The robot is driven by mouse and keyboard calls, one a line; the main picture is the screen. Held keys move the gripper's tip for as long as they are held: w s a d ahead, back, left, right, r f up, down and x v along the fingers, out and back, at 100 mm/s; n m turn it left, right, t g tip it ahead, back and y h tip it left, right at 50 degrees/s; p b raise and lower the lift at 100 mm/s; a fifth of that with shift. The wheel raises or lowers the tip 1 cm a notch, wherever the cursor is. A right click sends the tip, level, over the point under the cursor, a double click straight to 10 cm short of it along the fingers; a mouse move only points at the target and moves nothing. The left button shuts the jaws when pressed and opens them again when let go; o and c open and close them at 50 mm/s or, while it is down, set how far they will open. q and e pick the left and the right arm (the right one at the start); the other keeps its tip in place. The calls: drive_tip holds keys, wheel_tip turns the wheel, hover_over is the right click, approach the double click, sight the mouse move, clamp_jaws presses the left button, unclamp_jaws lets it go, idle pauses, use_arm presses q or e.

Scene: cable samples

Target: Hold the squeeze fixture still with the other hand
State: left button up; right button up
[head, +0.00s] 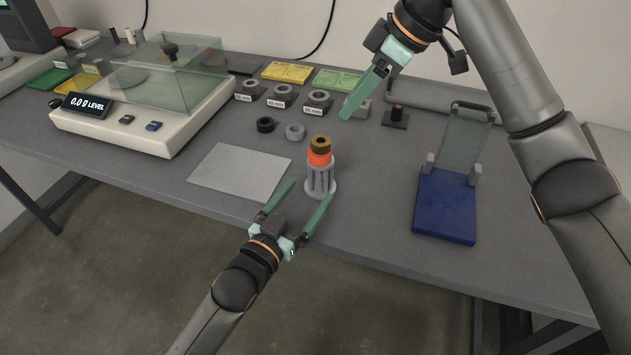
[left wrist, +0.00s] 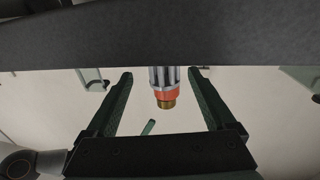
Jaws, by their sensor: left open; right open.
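The squeeze fixture (head: 320,178), a grey ribbed upright body on a round foot, stands on the table near its front edge. An orange ring (head: 319,158) and a brown hollow piece (head: 321,144) sit at its top. My left gripper (head: 311,192) is open in front of the fixture, its fingers pointing toward it. In the left wrist view the fixture (left wrist: 161,77) appears inverted, between the open fingers (left wrist: 160,74) and touching neither. My right gripper (head: 348,113) is open and empty above the table, behind and right of the fixture.
A pale grey mat (head: 238,171) lies left of the fixture. A balance with a glass cover (head: 145,120) is farther left. Labelled rings (head: 281,94) stand behind, with two loose rings (head: 295,131) nearer. A blue stand (head: 446,206) is at the right. Table is clear between fixture and stand.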

sight(317, 183)
use_arm(q)
drive_tip(key=shift+x, duration=2.65)
drive_tip(key=shift+c, duration=0.2)
clamp_jaws()
drive_tip(key=shift+c, duration=1.9)
unclamp_jaws()
clamp_jaws()
use_arm(e)
drive_tip(key=shift+o, duration=0.2)
